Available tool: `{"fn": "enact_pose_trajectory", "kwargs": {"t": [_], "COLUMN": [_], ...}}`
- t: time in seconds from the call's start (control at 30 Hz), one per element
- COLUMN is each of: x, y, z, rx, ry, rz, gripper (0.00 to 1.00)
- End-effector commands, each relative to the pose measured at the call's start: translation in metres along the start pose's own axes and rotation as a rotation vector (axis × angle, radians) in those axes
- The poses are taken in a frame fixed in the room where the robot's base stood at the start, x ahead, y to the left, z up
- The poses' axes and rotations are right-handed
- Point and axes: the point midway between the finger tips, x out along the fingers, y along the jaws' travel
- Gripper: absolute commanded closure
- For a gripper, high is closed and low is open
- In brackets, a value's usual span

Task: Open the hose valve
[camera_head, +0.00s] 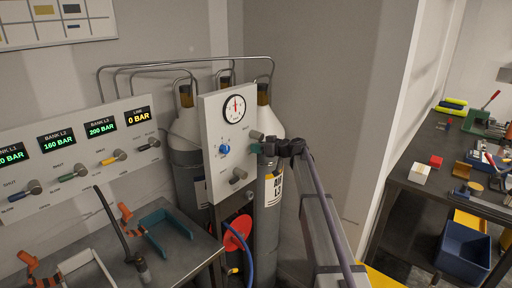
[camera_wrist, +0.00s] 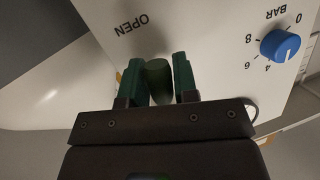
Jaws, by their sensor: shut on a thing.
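The white regulator panel (camera_head: 216,185) carries a round gauge (camera_head: 233,108), a blue knob (camera_head: 224,149) and grey valve handles. One handle (camera_head: 256,135) shows right by my gripper (camera_head: 262,148) at the panel's right edge. Another grey handle (camera_head: 238,176) sits lower on the panel. In the wrist view the green fingers of my gripper (camera_wrist: 158,85) stand on either side of a dark rounded valve handle (camera_wrist: 158,72) and are shut on it. The word OPEN (camera_wrist: 131,24) is printed on the panel just beyond it. The blue knob (camera_wrist: 280,45) is to the right there.
Gas cylinders (camera_head: 267,218) stand behind the panel. A wall panel (camera_head: 85,172) at left has bank displays and levers; its LINE display (camera_head: 138,116) reads 0 BAR. A red hose reel (camera_head: 238,232) with blue hose is below. A bench with tools (camera_head: 430,180) is at right.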

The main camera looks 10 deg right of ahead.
Motion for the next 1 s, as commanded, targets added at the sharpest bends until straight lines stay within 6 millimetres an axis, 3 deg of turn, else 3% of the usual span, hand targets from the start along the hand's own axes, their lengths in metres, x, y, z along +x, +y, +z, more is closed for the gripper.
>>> {"fn": "enact_pose_trajectory", "kwargs": {"t": [0.4, 0.9, 0.93, 1.0], "x": [-0.0022, -0.0023, -0.0023, -0.0023], "y": [0.0093, 0.0106, 0.0106, 0.0105], "z": [-0.0010, -0.0009, -0.0009, -0.0009], "rx": [-0.179, -0.199, -0.199, -0.199], "ry": [-0.036, -0.040, -0.039, -0.040], "rz": [0.047, 0.054, 0.054, 0.054], "gripper": [0.96, 0.96, 0.71, 0.65]}}
